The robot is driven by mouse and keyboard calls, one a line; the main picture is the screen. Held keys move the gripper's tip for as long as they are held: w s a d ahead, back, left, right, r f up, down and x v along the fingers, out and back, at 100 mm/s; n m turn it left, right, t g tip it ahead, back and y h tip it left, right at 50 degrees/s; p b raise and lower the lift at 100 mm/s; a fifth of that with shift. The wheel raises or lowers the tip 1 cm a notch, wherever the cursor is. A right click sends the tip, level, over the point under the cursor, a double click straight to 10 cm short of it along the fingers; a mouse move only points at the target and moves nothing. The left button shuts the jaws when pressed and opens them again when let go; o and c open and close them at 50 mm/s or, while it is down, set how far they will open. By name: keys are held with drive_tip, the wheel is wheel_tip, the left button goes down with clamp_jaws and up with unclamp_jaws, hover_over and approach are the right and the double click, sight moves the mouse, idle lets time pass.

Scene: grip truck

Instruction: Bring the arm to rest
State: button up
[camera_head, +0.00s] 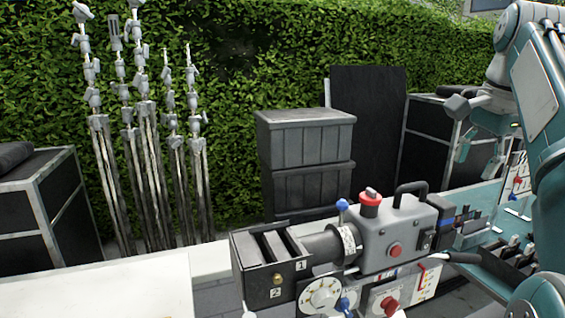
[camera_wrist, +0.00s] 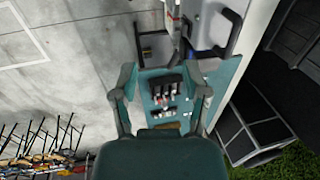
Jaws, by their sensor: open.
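My arm runs up along the right side of the head view. My gripper (camera_head: 465,148) hangs from it in front of the black cases, above the teal work surface, and nothing shows between its fingers. In the wrist view my gripper (camera_wrist: 166,105) is open, its two teal fingers apart. Beyond and below the fingers lies a teal panel (camera_wrist: 204,93) with small dark and red parts; the gripper looks apart from it.
A grey camera-like device (camera_head: 390,235) stands at the front centre of the head view. Grey crates (camera_head: 305,135), a black case (camera_head: 428,135) and several metal stands (camera_head: 145,150) stand before the hedge (camera_head: 235,50). The white surface (camera_head: 120,295) at left is clear.

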drive_tip(key=s+a+f+n+t, duration=0.1)
drive_tip(key=s+a+f+n, duration=0.3)
drive_tip(key=f, duration=0.5)
drive_tip(key=s+a+f+n+t, duration=0.1)
drive_tip(key=s+a+f+n, duration=0.4)
drive_tip(key=f, duration=0.4)
drive_tip(key=s+a+f+n+t, duration=0.1)
drive_tip(key=s+a+f+n, duration=0.3)
drive_tip(key=s+a+f, duration=0.2)
wheel_tip(320, 180, down, 4)
drive_tip(key=shift+s+a+r+n+h, duration=0.15)
drive_tip(key=shift+s+n+h, duration=0.25)
drive_tip(key=shift+s, duration=0.55)
